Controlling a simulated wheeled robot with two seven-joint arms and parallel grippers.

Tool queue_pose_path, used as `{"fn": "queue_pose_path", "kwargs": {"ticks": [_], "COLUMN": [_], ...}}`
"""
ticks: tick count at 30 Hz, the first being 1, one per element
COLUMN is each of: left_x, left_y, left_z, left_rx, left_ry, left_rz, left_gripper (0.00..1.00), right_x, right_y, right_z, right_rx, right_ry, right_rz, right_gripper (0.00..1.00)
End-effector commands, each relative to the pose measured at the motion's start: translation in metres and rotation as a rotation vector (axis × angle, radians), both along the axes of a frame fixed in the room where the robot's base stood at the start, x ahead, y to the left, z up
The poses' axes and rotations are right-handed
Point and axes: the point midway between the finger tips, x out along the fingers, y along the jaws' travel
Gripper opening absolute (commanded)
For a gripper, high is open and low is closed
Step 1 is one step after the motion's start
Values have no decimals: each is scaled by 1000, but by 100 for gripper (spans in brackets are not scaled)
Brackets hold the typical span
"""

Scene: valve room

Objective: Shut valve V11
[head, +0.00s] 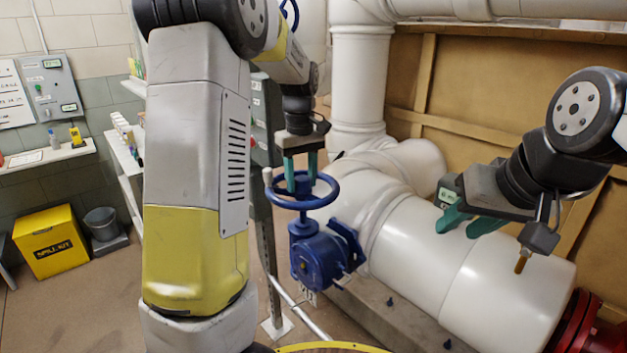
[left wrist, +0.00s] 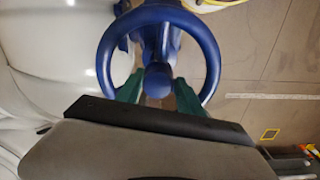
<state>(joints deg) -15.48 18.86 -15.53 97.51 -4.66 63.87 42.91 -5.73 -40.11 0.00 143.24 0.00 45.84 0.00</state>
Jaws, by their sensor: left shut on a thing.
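A blue handwheel (head: 303,205) lies roughly level on top of a blue valve body (head: 322,259) in the head view. A tag (head: 308,297) hangs below it, partly hidden, and I cannot read its number for sure. My left gripper (head: 301,186) points down from above and is shut on the handwheel. In the left wrist view, the handwheel (left wrist: 212,65) fills the upper middle, and the green fingers (left wrist: 158,97) sit on either side of its hub. My right gripper (head: 470,224) is open and empty, in front of the white pipe at right.
A thick white pipe (head: 440,265) runs beside the valve, with a red flange (head: 580,325) at lower right. A grey post (head: 267,250) stands just left of the valve. A yellow spill kit box (head: 52,243) and a grey bucket (head: 103,226) stand at far left on open floor.

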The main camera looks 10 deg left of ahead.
Motion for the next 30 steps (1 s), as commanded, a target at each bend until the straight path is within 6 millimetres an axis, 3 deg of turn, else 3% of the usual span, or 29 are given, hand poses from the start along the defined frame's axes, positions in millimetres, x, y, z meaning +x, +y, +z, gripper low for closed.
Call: {"fn": "queue_pose_path", "kwargs": {"ticks": [1, 8, 18, 26, 30], "left_x": [-2, -2, -2, -2, -2], "left_y": [-5, -5, -5, -5, -4], "left_z": [-12, -12, -12, -12, -12], "left_rx": [-5, -4, -1, 1, 2], "left_ry": [16, 15, 14, 14, 13], "left_rz": [-59, -206, -720, -899, -1087], "left_gripper": [0, 0, 0, 0, 0], "right_x": [0, 0, 0, 0, 0], "right_y": [0, 0, 0, 0, 0], "right_z": [0, 0, 0, 0, 0], "right_rx": [0, 0, 0, 0, 0], "right_ry": [0, 0, 0, 0, 0], "right_rz": [0, 0, 0, 0, 0], "right_gripper": [36, 36, 36, 36, 36]}}
